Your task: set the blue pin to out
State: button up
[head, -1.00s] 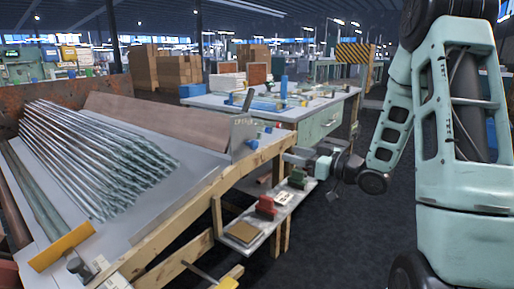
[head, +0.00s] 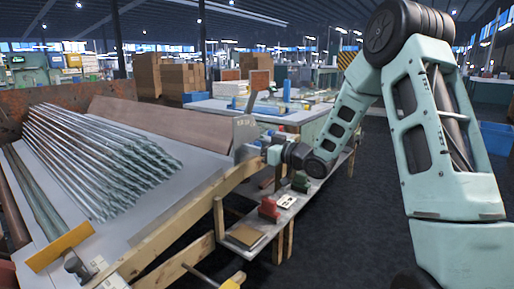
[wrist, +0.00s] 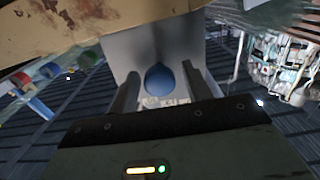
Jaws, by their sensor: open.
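The blue pin (wrist: 159,80) shows as a round blue end in the wrist view, in front of a pale grey plate (wrist: 142,50). My gripper (wrist: 160,69) is open, with one finger to the left of the pin and one to the right. Gaps show between the pin and both fingers, so it is not gripped. In the head view my gripper (head: 265,153) is at the grey end plate (head: 245,131) of the sloped rack. The pin cannot be made out there, and the lettering on the plate is too small to read.
The rack holds a bundle of glass tubes (head: 95,155) and a brown board (head: 160,121). Its wooden rail (head: 190,207) runs close to my gripper. Below is a shelf (head: 285,213) with a red block (head: 268,208). Open floor lies to the right.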

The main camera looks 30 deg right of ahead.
grip_shut()
jog(key=shift+s+d+r+p, duration=0.1)
jog(key=shift+s+d+p, duration=0.2)
jog(key=shift+s, duration=0.4)
jog(key=shift+s+d, duration=0.1)
jog(key=shift+s, duration=0.25)
grip_release()
jog(key=p+v, duration=0.2)
jog(key=v, duration=1.5)
jog(key=shift+s+p, duration=0.15)
jog(key=shift+p, duration=0.15)
